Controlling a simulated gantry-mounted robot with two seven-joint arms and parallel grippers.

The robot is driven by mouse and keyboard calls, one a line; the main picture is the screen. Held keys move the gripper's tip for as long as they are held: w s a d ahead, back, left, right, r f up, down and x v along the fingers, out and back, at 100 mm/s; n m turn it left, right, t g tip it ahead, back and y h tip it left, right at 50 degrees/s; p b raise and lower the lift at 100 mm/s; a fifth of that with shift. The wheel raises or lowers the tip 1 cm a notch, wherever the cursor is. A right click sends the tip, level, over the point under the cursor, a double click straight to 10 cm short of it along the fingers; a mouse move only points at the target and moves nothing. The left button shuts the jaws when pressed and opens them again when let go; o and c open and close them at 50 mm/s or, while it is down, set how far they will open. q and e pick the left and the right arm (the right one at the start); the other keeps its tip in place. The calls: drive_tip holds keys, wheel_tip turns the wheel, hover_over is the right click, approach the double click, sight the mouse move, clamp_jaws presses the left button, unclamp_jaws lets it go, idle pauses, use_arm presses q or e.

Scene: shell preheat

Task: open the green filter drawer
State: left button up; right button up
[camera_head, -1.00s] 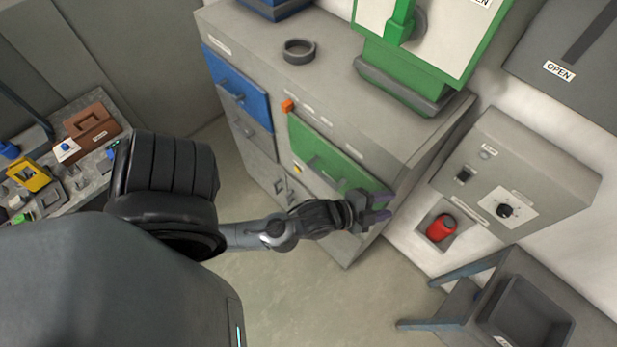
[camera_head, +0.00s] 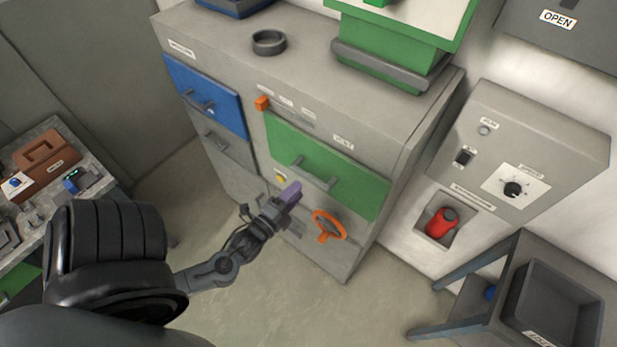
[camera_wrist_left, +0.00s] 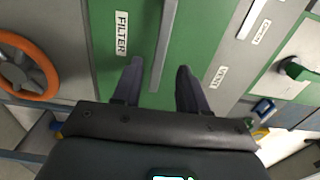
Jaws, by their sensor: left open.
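The green filter drawer (camera_head: 355,182) is a green front on the grey cabinet and looks shut. Its grey bar handle (camera_head: 316,174) runs across the front. My left gripper (camera_head: 292,207) is open and empty, in front of the cabinet, just below and left of the handle in the head view. In the left wrist view, its two dark fingers (camera_wrist_left: 158,78) point at the green front (camera_wrist_left: 190,45), with the handle bar (camera_wrist_left: 163,45) running between their lines. Contact cannot be told. A "FILTER" label (camera_wrist_left: 122,33) shows beside the handle. My right gripper is not in view.
An orange handwheel (camera_head: 330,226) sits below the green drawer, close to the gripper. A blue drawer (camera_head: 208,95) is at the left. The floor ahead of the cabinet is clear.

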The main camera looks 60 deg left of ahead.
sight(308, 180)
use_arm(q)
drive_tip(key=x, duration=0.7)
drive_tip(key=shift+w+p, duration=0.1)
drive_tip(key=shift+p, duration=0.2)
clamp_jaws()
